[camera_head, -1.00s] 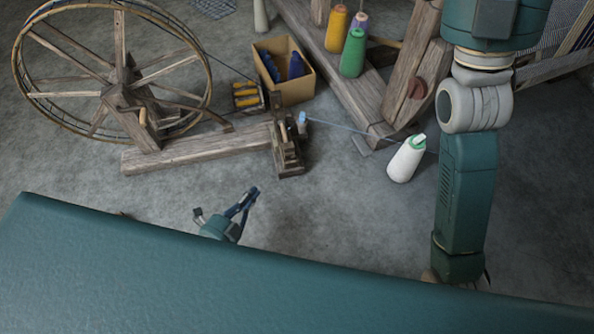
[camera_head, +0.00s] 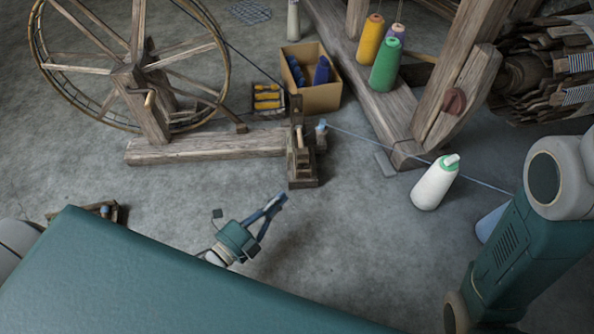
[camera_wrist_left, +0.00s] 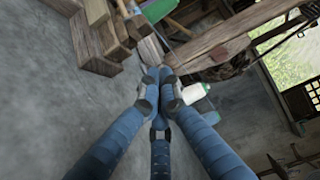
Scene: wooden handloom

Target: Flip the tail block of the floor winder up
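The floor winder has a large spoked wheel (camera_head: 140,60) at left and a wooden base beam (camera_head: 205,148) on the floor. At the beam's right end stands a wooden block assembly (camera_head: 302,172) with an upright board and a light-blue tip beside it. I cannot tell clearly which piece is the tail block or how it lies. My left gripper (camera_head: 280,201) is below and in front of this assembly, apart from it. In the left wrist view its blue fingers (camera_wrist_left: 160,76) meet at the tips with nothing seen between them. My right gripper is out of view; only its arm shows at right.
A cardboard box (camera_head: 318,97) with blue items stands behind the winder. A white thread cone (camera_head: 435,183) is on the floor at right, with a thread running past it. Colored cones (camera_head: 385,65) stand on the loom beam. Grey floor is clear around my left gripper.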

